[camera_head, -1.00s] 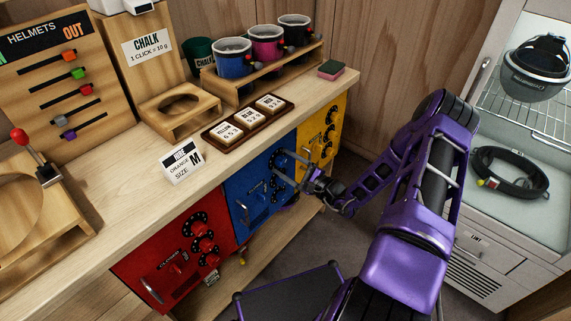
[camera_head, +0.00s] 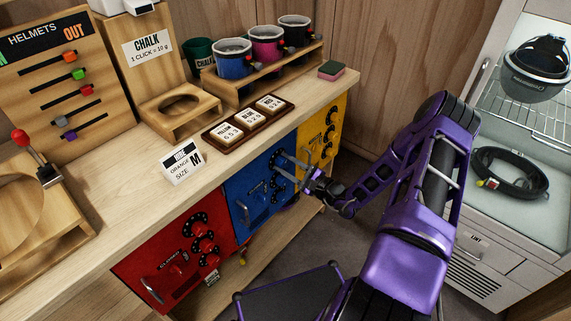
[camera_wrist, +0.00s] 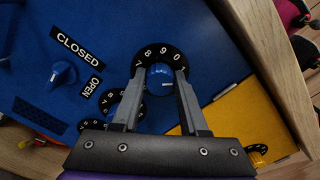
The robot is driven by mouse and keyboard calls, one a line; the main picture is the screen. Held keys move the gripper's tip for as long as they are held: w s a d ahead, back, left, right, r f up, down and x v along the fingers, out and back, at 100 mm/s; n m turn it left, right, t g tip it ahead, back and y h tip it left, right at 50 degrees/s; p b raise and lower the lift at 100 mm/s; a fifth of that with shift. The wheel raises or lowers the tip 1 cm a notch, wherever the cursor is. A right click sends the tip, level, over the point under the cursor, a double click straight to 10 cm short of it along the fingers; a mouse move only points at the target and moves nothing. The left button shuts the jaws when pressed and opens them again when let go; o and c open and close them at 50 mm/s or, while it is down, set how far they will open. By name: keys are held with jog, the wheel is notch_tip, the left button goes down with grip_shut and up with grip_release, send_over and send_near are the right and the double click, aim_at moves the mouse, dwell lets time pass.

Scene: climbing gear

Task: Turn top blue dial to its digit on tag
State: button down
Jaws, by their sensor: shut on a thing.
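The blue locker door (camera_head: 240,190) is in the counter front, between the red and yellow doors. Its top dial (camera_wrist: 160,80) is a blue knob in a black ring with white digits; 7, 8, 9 and 0 show above the knob. My gripper (camera_wrist: 160,86) is shut on this knob, one finger on each side, and hides the lower ring. In the head view my gripper (camera_head: 292,168) reaches the door from the right. Two lower blue dials are partly hidden behind the left finger. The tags (camera_head: 250,115) lie in a dark tray on the counter; their digits are small.
A larger blue knob (camera_wrist: 61,75) sits between the CLOSED and OPEN labels. The wooden counter edge (camera_wrist: 262,65) runs close at the right of the wrist view. The yellow door (camera_head: 320,132) adjoins at right, the red door (camera_head: 165,255) at left.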

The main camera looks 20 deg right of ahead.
jog(key=m+p, duration=0.1)
jog(key=m, duration=0.6)
jog(key=shift+d, duration=0.15)
jog(key=m+p, duration=0.1)
jog(key=m, duration=0.9)
jog(key=shift+p, duration=0.35)
jog(key=m, duration=0.3)
jog(key=shift+m, duration=0.3)
jog(key=m, duration=0.6)
jog(key=shift+f+p, duration=0.15)
jog(key=shift+p, duration=0.2)
jog(key=shift+m, duration=0.4)
jog(key=shift+c, duration=2.2)
grip_release()
